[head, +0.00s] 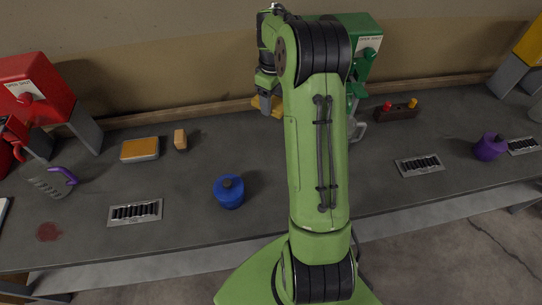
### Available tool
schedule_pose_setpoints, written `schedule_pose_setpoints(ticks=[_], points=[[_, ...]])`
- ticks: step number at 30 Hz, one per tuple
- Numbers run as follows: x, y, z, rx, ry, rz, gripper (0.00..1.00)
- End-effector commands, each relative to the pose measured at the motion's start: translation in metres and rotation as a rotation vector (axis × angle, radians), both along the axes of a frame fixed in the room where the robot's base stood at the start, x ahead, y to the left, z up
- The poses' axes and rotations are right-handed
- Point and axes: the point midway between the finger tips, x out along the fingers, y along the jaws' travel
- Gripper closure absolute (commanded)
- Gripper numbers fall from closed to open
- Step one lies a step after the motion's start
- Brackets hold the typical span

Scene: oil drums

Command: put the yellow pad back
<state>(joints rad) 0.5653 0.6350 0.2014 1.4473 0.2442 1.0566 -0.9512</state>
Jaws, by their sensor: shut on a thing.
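My gripper (266,106) points down near the back of the bench, left of the green dispenser. It is shut on a yellow pad (277,109), which shows on both sides of the fingers. The pad is partly hidden by the gripper, and I cannot tell if it touches the bench. A flat yellow-orange piece with a grey edge (140,149) lies on the bench at the left. A small tan block (180,139) stands just right of it.
A red dispenser (38,88) and a clear jug with a purple handle (50,181) stand at the left. A blue canister (229,191) stands front centre, beside a drain grate (135,212). A green dispenser (362,45) is behind my arm. A purple canister (490,147) is at the right.

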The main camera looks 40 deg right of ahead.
Motion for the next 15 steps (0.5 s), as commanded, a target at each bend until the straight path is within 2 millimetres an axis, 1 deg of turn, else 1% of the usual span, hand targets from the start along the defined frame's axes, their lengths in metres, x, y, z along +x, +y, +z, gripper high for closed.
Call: schedule_pose_setpoints(ticks=[1, 6, 9, 12, 15], points=[[0.000, 0.000, -0.023, 0.000, 0.000, 0.000, 0.66], [0.000, 0.000, -0.057, 0.000, 0.000, 0.000, 0.66], [0.000, 0.000, -0.075, 0.000, 0.000, 0.000, 0.66], [0.000, 0.000, -0.088, 0.000, 0.000, 0.000, 0.66], [0.000, 0.000, -0.095, -0.001, -0.001, 0.000, 0.66]])
